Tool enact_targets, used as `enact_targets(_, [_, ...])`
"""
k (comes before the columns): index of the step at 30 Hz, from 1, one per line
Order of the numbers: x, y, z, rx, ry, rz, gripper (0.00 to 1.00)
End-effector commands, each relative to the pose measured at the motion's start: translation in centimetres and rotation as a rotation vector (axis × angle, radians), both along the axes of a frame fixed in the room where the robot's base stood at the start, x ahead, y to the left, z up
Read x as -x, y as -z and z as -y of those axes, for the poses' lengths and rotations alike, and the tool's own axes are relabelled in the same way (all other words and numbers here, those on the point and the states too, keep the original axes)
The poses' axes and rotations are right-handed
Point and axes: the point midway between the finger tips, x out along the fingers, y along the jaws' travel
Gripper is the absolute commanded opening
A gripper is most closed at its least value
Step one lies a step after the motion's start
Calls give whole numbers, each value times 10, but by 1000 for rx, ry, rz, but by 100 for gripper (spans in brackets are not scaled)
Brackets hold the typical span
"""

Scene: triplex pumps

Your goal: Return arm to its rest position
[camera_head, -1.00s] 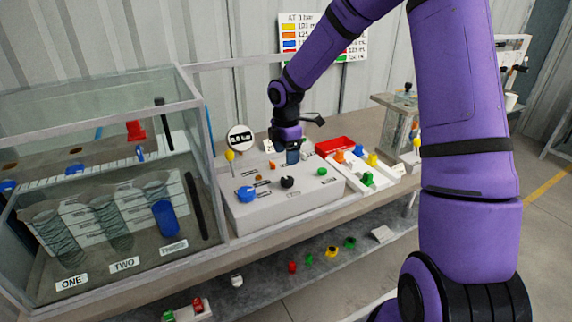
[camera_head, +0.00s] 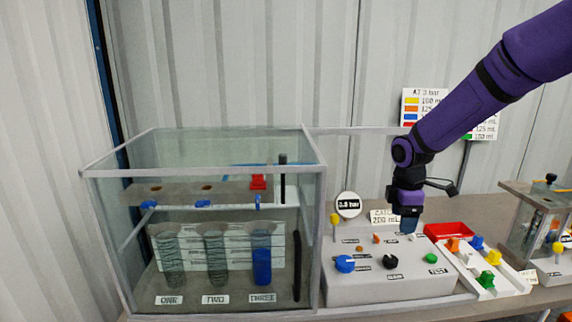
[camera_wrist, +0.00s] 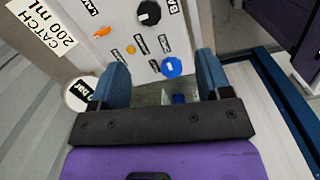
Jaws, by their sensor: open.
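My purple arm (camera_head: 470,105) reaches in from the upper right and points down to the left. My gripper (camera_head: 409,226) hangs low at the back of the grey control box (camera_head: 375,289), near the catch card (camera_head: 383,216). In the wrist view my gripper (camera_wrist: 163,62) shows two blue fingers spread apart with nothing held between them. The box's black knob (camera_wrist: 149,13) and blue knob (camera_wrist: 171,67) lie beyond the fingertips. I cannot tell whether the fingers touch the box.
A glass tank (camera_head: 90,225) with three cylinders stands to the left; cylinder three holds blue liquid. A gauge (camera_head: 348,205) stands behind the box. To the right are a red tray (camera_head: 448,231), a white rack (camera_head: 493,290) of coloured plugs and a clear-walled fixture (camera_head: 530,222).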

Motion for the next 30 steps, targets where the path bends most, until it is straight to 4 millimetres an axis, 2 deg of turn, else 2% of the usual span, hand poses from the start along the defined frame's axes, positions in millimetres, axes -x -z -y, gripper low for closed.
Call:
enact_targets(1, [10, -17, -2, 18, 48, 22, 71])
enact_targets(6, [44, -59, -4, 50, 234, 84, 71])
enact_targets(15, [114, -122, -8, 35, 569, 214, 71])
enact_targets(24, [191, -165, -12, -74, 899, 335, 71])
enact_targets(30, [243, -181, -13, -199, 1112, 389, 71])
